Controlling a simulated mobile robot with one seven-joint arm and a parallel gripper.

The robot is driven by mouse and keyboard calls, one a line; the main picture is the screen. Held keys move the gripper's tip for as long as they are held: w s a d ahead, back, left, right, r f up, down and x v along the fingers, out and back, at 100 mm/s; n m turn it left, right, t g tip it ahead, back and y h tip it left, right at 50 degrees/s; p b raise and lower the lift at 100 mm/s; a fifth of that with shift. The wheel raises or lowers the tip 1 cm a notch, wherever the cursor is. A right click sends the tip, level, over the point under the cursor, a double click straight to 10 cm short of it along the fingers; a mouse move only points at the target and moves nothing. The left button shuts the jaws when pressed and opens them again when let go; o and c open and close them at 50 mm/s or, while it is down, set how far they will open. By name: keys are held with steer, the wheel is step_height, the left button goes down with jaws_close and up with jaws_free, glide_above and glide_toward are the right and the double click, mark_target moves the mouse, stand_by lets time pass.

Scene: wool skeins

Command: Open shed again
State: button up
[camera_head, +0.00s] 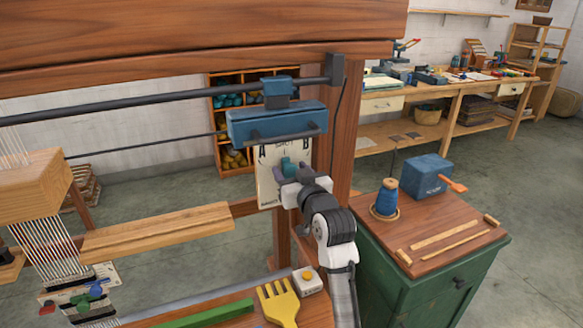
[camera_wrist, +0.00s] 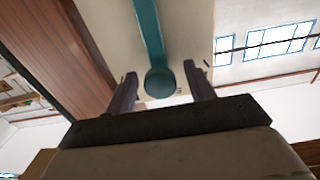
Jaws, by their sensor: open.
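A pale plate (camera_head: 266,168) marked A and B is fixed to the loom's right post, under a blue housing (camera_head: 276,122). A teal lever (camera_head: 289,166) with a round knob stands in front of the plate. My gripper (camera_head: 291,178) is at the lever, its fingers partly hidden by my wrist. In the wrist view my open gripper (camera_wrist: 163,82) has a finger on each side of the teal knob (camera_wrist: 160,82), with gaps visible. White warp threads (camera_head: 45,245) hang below a wooden block (camera_head: 34,190) at left. Which mark the lever points to is unclear.
A yellow comb (camera_head: 276,304), a green bar (camera_head: 205,314) and a small box with a yellow button (camera_head: 307,280) lie in front. A green cabinet (camera_head: 440,290) at right bears a blue spool (camera_head: 387,198) and a blue box (camera_head: 427,174). The loom's post (camera_head: 350,120) stands close to my arm.

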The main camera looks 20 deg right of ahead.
steer(key=shift+w, duration=0.15)
steer(key=shift+c, duration=0.4)
jaws_close()
steer(key=a+n+b, duration=0.1)
steer(key=n+b, duration=0.1)
steer(key=a+f+n+b, duration=0.1)
steer(key=a+n+b, duration=0.1)
steer(key=b, duration=0.1)
steer(key=a+n+b, duration=0.1)
steer(key=n+b, duration=0.1)
steer(key=b, duration=0.1)
steer(key=shift+a+f, duration=0.25)
steer(key=shift+a, duration=0.15)
steer(key=shift+o, duration=0.4)
jaws_free()
